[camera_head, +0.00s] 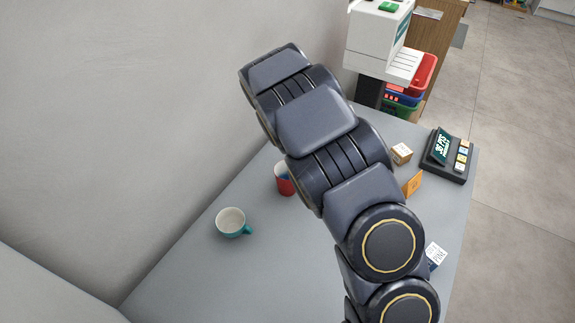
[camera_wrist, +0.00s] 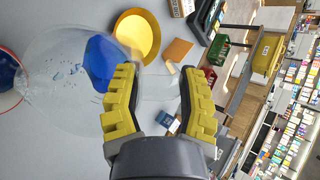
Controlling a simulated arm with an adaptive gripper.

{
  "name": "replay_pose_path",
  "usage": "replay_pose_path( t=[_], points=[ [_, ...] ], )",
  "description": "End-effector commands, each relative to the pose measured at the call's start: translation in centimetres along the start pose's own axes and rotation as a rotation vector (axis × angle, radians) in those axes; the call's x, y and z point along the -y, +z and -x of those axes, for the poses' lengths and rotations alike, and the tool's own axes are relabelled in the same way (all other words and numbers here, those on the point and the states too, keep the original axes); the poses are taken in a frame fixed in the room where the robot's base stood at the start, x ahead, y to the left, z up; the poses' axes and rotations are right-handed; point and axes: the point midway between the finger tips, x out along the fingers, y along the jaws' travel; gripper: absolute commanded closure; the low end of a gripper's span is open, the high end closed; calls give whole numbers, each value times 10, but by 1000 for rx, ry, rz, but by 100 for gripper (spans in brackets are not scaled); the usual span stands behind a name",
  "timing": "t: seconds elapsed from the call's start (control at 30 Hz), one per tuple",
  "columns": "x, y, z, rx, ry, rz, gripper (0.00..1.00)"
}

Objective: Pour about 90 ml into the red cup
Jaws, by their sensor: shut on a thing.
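My gripper (camera_wrist: 158,78) is shut on a clear glass vessel (camera_wrist: 45,50), with a yellow ridged finger on each side of its narrower part. The vessel's wide, rounded part reaches left in the wrist view. Blue liquid (camera_wrist: 100,62) and small blue drops show within its outline. The cup also shows cut off at the left edge of the wrist view (camera_wrist: 6,80), beside the vessel's wide end. In the head view my arm hides gripper and vessel.
A teal mug (camera_head: 232,223) stands on the grey counter (camera_head: 195,275), left of the red cup. A wall borders the left.

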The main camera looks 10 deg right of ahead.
Motion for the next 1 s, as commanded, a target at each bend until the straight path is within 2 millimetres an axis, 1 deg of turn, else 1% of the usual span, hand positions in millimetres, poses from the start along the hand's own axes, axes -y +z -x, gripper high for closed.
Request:
replay_pose_path(
  t=[0.03,0.17,0.4,1.0],
  points=[
    [0,-4,-7,-7,37,-16,90],
    [-1,-4,-10,-4,59,-20,90],
    [-2,-8,-22,-5,117,-43,90],
    [-3,-8,-22,-5,117,-42,90]
  ],
)
